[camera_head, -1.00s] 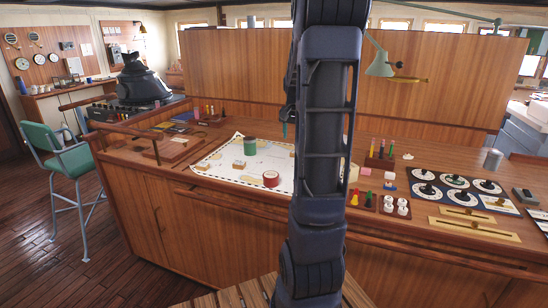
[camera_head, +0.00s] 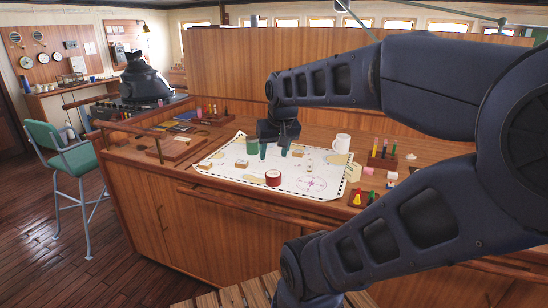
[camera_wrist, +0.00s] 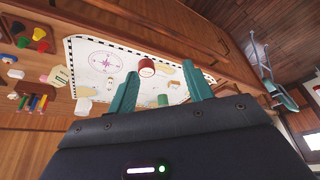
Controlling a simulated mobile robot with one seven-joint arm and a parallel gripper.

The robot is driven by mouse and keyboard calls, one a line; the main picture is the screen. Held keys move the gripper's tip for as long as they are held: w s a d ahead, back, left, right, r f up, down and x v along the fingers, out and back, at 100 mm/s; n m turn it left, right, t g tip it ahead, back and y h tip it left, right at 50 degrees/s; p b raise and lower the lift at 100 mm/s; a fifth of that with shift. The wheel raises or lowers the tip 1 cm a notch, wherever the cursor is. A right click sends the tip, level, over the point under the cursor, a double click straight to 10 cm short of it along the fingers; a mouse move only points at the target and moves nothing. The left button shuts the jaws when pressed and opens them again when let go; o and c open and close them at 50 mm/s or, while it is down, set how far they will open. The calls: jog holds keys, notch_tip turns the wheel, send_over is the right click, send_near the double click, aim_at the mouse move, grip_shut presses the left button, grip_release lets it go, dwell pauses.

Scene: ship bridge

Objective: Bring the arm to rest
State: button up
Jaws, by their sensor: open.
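My arm reaches in from the right in the head view and bends over the wooden chart desk (camera_head: 200,215). My gripper (camera_head: 274,152) points down above the back part of the white chart (camera_head: 235,178), beside a green cylinder (camera_head: 252,145). Its two teal fingers are apart with nothing between them. In the wrist view my gripper (camera_wrist: 162,78) also shows open and empty, with the chart (camera_wrist: 90,75) beyond. I cannot tell how far the fingertips are from the chart.
On the chart are a red cylinder (camera_head: 273,179) and small blocks. A white mug (camera_head: 341,144) stands behind it. A rack of coloured pens (camera_head: 383,155) and a tray of coloured pieces (camera_head: 357,196) are to the right. A wooden partition (camera_head: 225,65) rises behind.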

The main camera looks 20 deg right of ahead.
jog(key=shift+s+a+f+n, duration=0.2)
jog(key=shift+s+a, duration=0.1)
jog(key=shift+s, duration=0.35)
jog(key=shift+s+a+f+n, duration=0.15)
jog(key=shift+s+a+n, duration=0.1)
jog(key=shift+s, duration=0.35)
